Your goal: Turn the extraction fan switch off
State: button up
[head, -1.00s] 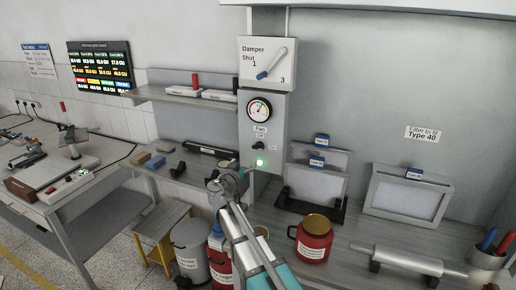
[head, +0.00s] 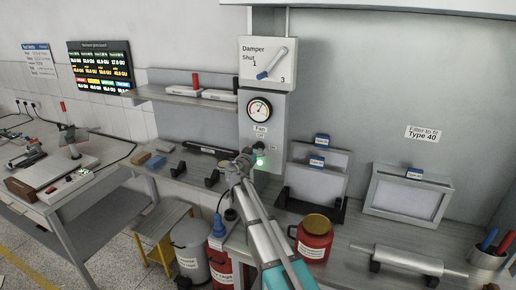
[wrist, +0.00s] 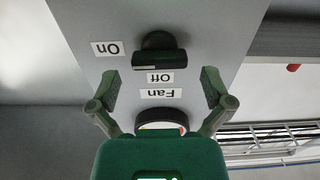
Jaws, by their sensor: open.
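The fan switch is a black knob (wrist: 160,44) on the grey panel, seen upside down in the wrist view. An "Off" label (wrist: 160,77) and a "Fan" label (wrist: 160,94) lie below it in that view, and an "On" label (wrist: 107,48) to its left. A green lamp (head: 260,161) glows on the panel in the head view. My gripper (wrist: 160,84) is open and empty, its fingertips on either side of the labels, apart from the knob.
A gauge (head: 259,108) and the damper lever (head: 271,64) are above on the same column. Filter frames (head: 317,170) stand on the bench to the right, with a red jar (head: 314,240) in front. A shelf (head: 180,95) juts out left.

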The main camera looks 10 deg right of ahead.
jog(key=shift+x, duration=1.2)
jog(key=c, duration=1)
jog(key=shift+c, duration=0.2)
